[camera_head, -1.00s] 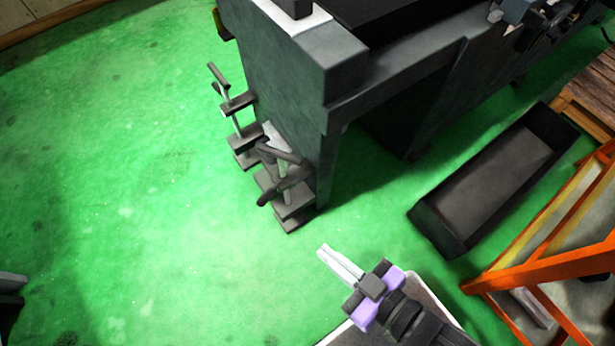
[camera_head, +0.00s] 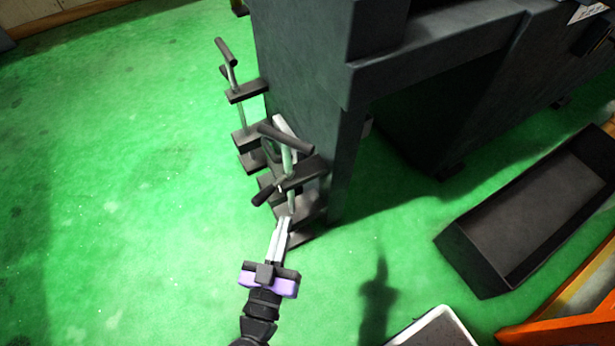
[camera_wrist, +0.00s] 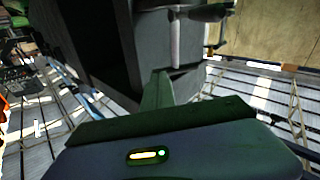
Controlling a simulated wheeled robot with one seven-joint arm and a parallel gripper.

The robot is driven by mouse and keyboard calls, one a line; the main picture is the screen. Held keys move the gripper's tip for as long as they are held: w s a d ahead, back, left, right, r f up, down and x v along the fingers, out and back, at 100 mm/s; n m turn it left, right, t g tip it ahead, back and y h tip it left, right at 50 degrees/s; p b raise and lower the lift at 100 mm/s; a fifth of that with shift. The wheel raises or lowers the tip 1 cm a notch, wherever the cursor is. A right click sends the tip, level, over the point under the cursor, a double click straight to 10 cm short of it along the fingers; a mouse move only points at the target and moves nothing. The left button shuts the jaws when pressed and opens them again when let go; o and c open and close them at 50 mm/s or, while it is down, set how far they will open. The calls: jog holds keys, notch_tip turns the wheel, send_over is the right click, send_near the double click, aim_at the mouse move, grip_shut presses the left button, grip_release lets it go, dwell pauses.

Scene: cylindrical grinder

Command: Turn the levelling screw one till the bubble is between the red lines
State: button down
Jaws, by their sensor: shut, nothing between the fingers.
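Two levelling screws with T-shaped handles stand on brackets at the end of the grey machine: a near one (camera_head: 287,162) and a far one (camera_head: 230,75). I cannot tell which is screw one. My gripper (camera_head: 285,222) is shut and empty, its pale fingers pointing up the picture at the near screw's lower brackets; whether they touch is unclear. In the wrist view, my gripper's finger (camera_wrist: 158,90) points towards a pale screw post (camera_wrist: 175,42) with a dark handle (camera_wrist: 205,13) at the top. No bubble or red lines can be made out.
The grey machine (camera_head: 305,65) rises just behind the screws. A long dark trough (camera_head: 535,205) lies on the green floor at the right, near an orange frame (camera_head: 565,332). The floor left of the screws is clear.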

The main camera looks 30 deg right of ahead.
jog(key=w+d+r+m+h+b, duration=0.1)
jog(key=w+d+r+m+h, duration=0.1)
jog(key=w+d+r, duration=0.3)
jog(key=w+d, duration=0.3)
jog(key=d, duration=0.2)
jog(key=shift+d+m+h, duration=0.2)
jog(key=shift+m+h, duration=0.1)
jog(key=shift+m, duration=0.1)
jog(key=d+b, duration=0.1)
jog(key=w+d+b, duration=0.1)
jog(key=b, duration=0.1)
dwell(0.4)
dwell(0.3)
